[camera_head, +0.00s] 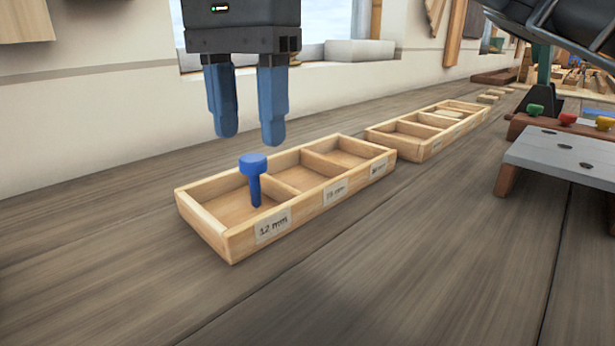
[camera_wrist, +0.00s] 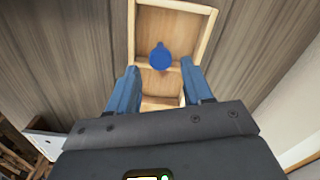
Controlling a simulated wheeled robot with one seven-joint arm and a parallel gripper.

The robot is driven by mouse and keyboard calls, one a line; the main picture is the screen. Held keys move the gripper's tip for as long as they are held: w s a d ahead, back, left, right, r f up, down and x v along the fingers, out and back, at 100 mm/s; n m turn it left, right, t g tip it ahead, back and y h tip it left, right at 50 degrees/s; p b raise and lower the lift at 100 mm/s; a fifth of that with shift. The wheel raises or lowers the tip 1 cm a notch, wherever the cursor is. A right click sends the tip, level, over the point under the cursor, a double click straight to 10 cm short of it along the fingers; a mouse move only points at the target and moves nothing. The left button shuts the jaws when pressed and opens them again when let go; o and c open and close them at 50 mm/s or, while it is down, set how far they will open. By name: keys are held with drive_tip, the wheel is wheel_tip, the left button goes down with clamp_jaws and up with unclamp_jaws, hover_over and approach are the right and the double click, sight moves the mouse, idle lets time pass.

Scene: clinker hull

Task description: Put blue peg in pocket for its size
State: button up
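The blue peg (camera_head: 254,180) has a wide round head and a thin shank. It is upright with its head up, in the tray's front-left pocket, labelled 12 mm (camera_head: 272,226), close to the divider. I cannot tell whether its lower end touches the floor. The wooden pocket tray (camera_head: 212,229) has three pockets; the other two look empty and their labels are hard to read. My gripper (camera_head: 249,138) is open above the peg, its blue fingers apart and clear of the head. In the wrist view the peg's head (camera_wrist: 160,57) shows just beyond the fingertips.
A second wooden tray (camera_head: 409,152) stands behind and right. At the right is a grey plate with holes (camera_head: 565,150), and behind it a rack with green, red and yellow pegs (camera_head: 566,119). The bench in front of the tray is clear.

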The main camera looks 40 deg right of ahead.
drive_tip(key=shift+o, duration=0.6)
wheel_tip(320, 180, up, 8)
drive_tip(key=p, duration=0.1)
drive_tip(key=shift+p, duration=0.35)
